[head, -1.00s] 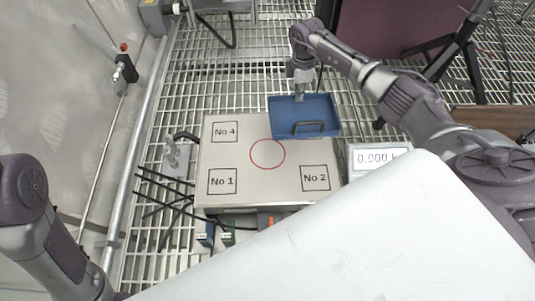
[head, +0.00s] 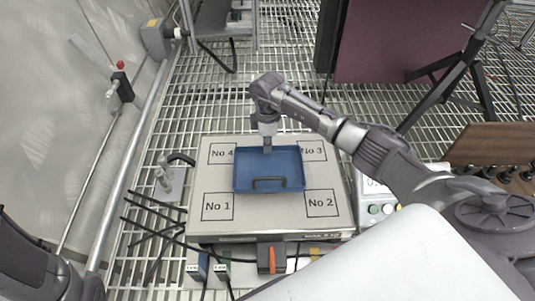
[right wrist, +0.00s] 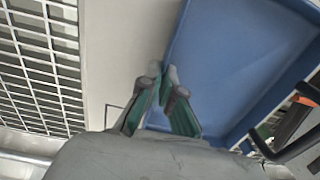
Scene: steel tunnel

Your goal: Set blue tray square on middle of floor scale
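The blue tray (head: 285,165) is over the middle of the floor scale (head: 330,215) in the head view, its sides roughly parallel to the plate's edges. It hides the red circle and parts of the No 4 and No 3 squares. I cannot tell whether it touches the plate or hangs just above it. My right gripper (head: 267,148) is at the tray's far wall. In the right wrist view its fingers (right wrist: 172,80) close over the wall of the tray (right wrist: 235,60). My left gripper is out of view; only part of the left arm shows at lower left.
The scale's display (head: 375,187) stands right of the plate, partly hidden by my arm. A metal post (head: 165,175) and black cables are on the left. An orange-and-black item (head: 271,258) is at the front edge. A brown board (head: 495,150) is at right.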

